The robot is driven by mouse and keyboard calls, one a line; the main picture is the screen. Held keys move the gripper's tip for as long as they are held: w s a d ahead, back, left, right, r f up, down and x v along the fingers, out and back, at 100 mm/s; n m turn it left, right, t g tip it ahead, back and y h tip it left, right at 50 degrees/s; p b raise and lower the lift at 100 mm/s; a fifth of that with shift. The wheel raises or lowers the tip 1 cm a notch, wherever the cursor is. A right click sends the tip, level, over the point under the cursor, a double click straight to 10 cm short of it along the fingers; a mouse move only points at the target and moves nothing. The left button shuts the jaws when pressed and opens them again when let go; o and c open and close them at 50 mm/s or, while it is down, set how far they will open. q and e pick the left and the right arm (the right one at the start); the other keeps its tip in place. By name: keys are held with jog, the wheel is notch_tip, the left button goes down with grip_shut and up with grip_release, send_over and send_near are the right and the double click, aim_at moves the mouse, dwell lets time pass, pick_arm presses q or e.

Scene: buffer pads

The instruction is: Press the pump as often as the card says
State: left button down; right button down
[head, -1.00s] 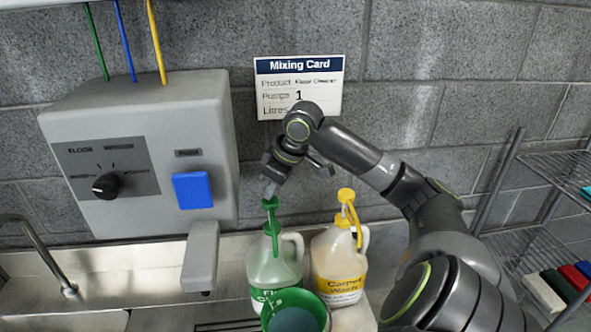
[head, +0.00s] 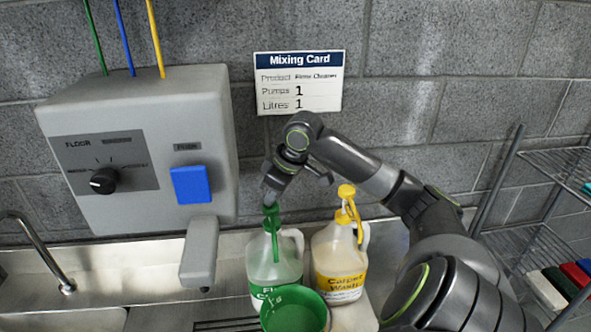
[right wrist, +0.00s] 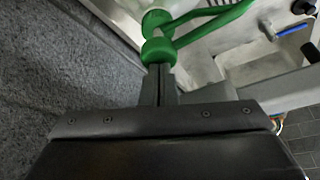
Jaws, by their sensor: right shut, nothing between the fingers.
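The mixing card (head: 299,84) on the wall reads Pumps 1 and Litres 1; its product line looks like Floor Cleaner. A clear jug (head: 272,262) with a green pump (head: 272,222) stands on the counter. My right gripper (head: 269,197) is shut and empty, its tips pointing down at the top of the green pump. In the right wrist view, the fingertips (right wrist: 160,78) meet the green pump head (right wrist: 158,50) and appear to touch it. A green bucket (head: 294,311) stands in front of the jug. My left gripper is not in view.
A Carpet Wash jug (head: 338,262) with a yellow pump stands close to the right of the green-pump jug. A grey dispenser (head: 140,150) with a dial (head: 104,181) and blue button (head: 191,185) hangs at left. A wire shelf (head: 550,250) stands at right.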

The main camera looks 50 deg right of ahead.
jog(key=shift+r+p, duration=1.2)
jog(key=shift+p, duration=0.2)
jog(key=shift+r, duration=0.85)
jog(key=shift+r, duration=2.55)
